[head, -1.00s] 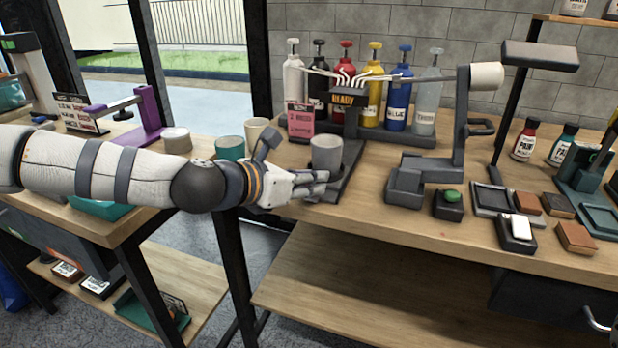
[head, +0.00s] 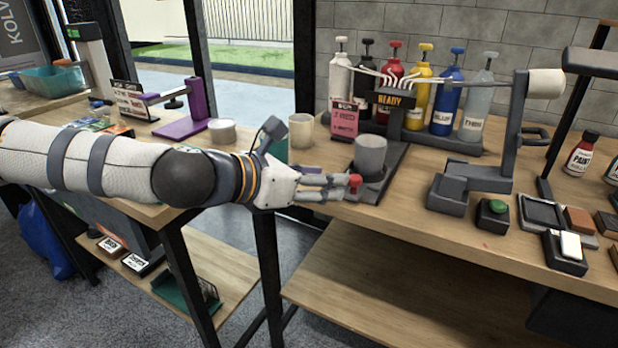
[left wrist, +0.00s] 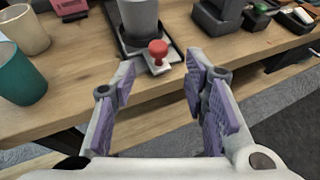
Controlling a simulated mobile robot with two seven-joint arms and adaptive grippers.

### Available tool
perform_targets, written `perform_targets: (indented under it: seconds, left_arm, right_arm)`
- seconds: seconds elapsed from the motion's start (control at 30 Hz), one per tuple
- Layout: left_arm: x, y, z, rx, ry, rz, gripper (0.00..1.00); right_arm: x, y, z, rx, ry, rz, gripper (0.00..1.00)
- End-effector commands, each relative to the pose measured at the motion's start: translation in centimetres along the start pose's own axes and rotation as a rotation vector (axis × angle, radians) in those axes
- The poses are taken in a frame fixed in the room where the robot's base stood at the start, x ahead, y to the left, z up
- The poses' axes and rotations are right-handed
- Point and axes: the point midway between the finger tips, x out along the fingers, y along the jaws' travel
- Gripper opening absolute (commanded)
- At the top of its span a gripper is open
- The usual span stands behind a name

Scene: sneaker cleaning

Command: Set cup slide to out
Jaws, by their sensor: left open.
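A grey cup (head: 370,153) stands upright on a dark slide (head: 391,163) at the front of the paint dispenser; the cup also shows in the left wrist view (left wrist: 138,18). A red knob (head: 355,183) sits at the slide's front end, near the table edge. In the left wrist view the red knob (left wrist: 158,49) stands on a small light plate ahead of the fingers. My left gripper (head: 346,187) is open and empty, its fingers pointing at the knob. In the left wrist view its fingertips (left wrist: 160,80) are apart, short of the knob. My right gripper is not seen.
A row of paint bottles (head: 446,101) stands behind the "READY" sign (head: 392,98). A pink card (head: 344,119) and a cream cup (head: 301,130) stand left of the slide. A grey dispenser arm (head: 512,130) and a green button (head: 497,207) are to the right.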

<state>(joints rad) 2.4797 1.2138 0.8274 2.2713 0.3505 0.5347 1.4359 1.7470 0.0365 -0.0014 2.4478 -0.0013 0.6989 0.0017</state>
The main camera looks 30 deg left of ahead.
Motion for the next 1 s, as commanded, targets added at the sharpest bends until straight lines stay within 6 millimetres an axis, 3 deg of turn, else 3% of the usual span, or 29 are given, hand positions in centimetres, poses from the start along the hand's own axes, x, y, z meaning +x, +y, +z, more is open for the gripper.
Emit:
perform_targets:
  seconds: [0.1,0.23,0.77,0.87,0.97,1.0]
  left_arm:
    - [-2.6,0.1,0.1,-0.003,-0.005,0.002,0.41]
    - [-4.0,0.1,0.0,-0.002,0.0,0.002,0.41]
    - [-4.2,-0.3,-0.6,0.021,0.018,-0.005,0.41]
    - [-3.1,-2.4,-4.7,0.183,0.133,-0.053,0.41]
    - [-2.6,-6.3,-12.9,0.513,0.332,-0.189,0.41]
    - [-3.1,-7.8,-16.6,0.661,0.407,-0.269,0.41]
  right_arm:
    - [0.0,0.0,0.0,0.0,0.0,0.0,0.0]
    - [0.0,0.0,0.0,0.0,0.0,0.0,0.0]
    - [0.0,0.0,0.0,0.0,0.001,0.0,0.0]
    - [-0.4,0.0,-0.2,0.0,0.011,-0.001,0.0]
    - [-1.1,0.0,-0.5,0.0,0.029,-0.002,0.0]
    - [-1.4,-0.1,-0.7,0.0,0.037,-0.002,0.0]
